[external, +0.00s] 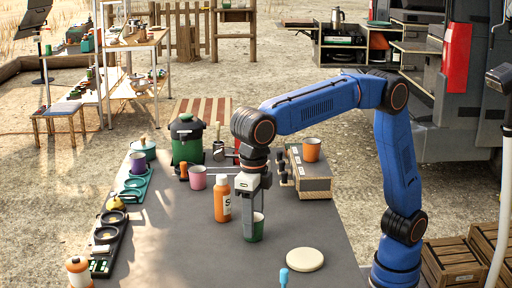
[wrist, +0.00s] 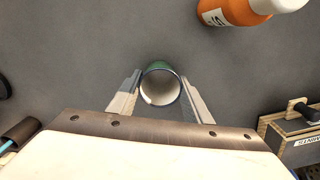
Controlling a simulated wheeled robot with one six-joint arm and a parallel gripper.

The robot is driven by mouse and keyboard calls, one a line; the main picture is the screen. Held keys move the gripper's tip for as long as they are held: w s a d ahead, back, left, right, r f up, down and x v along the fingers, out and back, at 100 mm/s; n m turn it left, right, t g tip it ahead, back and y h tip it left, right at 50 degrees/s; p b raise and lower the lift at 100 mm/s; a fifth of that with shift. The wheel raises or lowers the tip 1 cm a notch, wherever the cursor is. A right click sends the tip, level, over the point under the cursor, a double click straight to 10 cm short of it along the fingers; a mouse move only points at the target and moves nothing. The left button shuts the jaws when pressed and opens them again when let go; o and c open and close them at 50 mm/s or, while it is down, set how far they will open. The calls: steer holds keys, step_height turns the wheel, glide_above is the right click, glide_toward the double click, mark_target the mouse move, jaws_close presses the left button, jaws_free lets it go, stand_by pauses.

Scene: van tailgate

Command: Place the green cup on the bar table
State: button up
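The green cup (external: 257,228) stands upright on the grey tabletop (external: 180,245), or very close above it; I cannot tell which. My gripper (external: 250,226) points straight down over the cup. Its two fingers in the wrist view (wrist: 160,95) lie on the left and right sides of the cup, very near or touching it. Whether they press on it does not show. Which surface is the bar table is not clear from these views.
An orange bottle (external: 222,198) stands just left of my gripper. A pink mug (external: 197,178), a green drum-like pot (external: 186,140) and a box with an orange cup (external: 311,150) stand behind. A cream disc (external: 304,259) lies at front right. The tabletop's front middle is clear.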

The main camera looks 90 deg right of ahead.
steer(key=o, duration=0.4)
steer(key=shift+o, duration=0.2)
step_height(320, 180, up, 12)
steer(key=shift+r, duration=0.15)
stand_by(0.4)
